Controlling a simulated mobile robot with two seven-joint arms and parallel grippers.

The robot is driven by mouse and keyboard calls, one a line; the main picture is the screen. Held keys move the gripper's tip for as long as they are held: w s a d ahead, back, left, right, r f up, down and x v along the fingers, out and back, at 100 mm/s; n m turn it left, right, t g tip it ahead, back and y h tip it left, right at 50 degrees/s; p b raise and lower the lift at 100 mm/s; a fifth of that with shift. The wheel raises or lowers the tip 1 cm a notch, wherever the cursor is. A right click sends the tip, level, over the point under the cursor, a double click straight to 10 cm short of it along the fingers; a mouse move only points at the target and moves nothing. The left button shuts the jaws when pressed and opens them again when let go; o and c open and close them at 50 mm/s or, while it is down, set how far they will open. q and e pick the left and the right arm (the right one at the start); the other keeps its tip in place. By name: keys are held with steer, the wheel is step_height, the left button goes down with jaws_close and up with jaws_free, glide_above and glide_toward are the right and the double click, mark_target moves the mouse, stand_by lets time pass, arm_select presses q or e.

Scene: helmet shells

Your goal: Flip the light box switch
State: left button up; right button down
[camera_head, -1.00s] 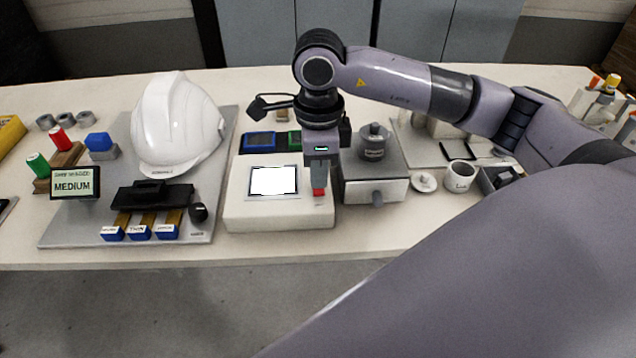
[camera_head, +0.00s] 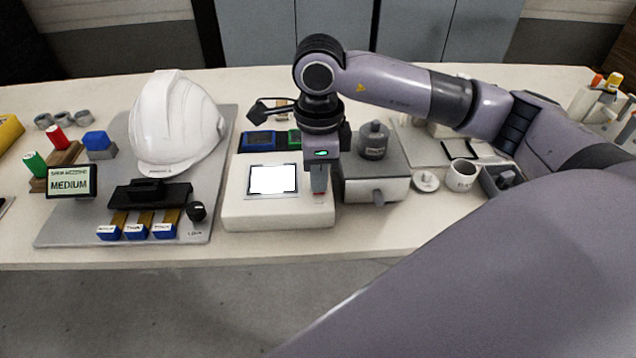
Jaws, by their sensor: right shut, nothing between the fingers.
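The light box (camera_head: 235,210) is a low white box near the front edge of the table, with a bright white panel (camera_head: 273,179) on its top. My right gripper (camera_head: 319,188) points down over the right part of the box, shut with nothing in it. Its fingertips are at or just above the box's top, where a small reddish patch shows; I cannot tell whether they touch it. The switch is mostly hidden by the gripper. My left gripper is not in view.
A white helmet (camera_head: 178,125) stands on a grey board to the left, behind a black fixture (camera_head: 150,194). A grey box with a drawer (camera_head: 372,188) stands close on the right, with a white cup (camera_head: 461,175) beyond it. A small screen (camera_head: 72,182) reads MEDIUM.

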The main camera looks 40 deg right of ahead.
steer(key=shift+f, duration=0.35)
steer(key=shift+r+p, duration=2.05)
steer(key=shift+r, duration=1.55)
steer(key=shift+f, duration=0.1)
